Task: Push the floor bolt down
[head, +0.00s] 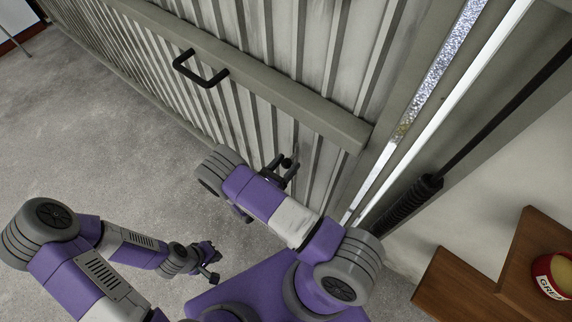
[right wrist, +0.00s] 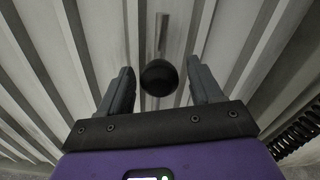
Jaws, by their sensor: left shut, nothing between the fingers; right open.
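The floor bolt shows in the right wrist view as a round black knob (right wrist: 159,78) with a short metal rod (right wrist: 161,35) beyond it, against the ribbed door. In the head view the knob (head: 287,162) is a small dark shape low on the door. My right gripper (right wrist: 161,82) is open, with one finger on each side of the knob. I see gaps between the knob and both fingers. In the head view my right gripper (head: 282,168) is partly hidden by its own arm. My left gripper (head: 212,272) is shut and empty, low over the floor and away from the door.
The ribbed metal door (head: 320,60) has a cross rail and a black pull handle (head: 200,68). At the right are a door post, a black coil spring (head: 405,200) and a wooden shelf (head: 465,285) with a red tin (head: 553,276). Grey floor (head: 90,120) at the left is clear.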

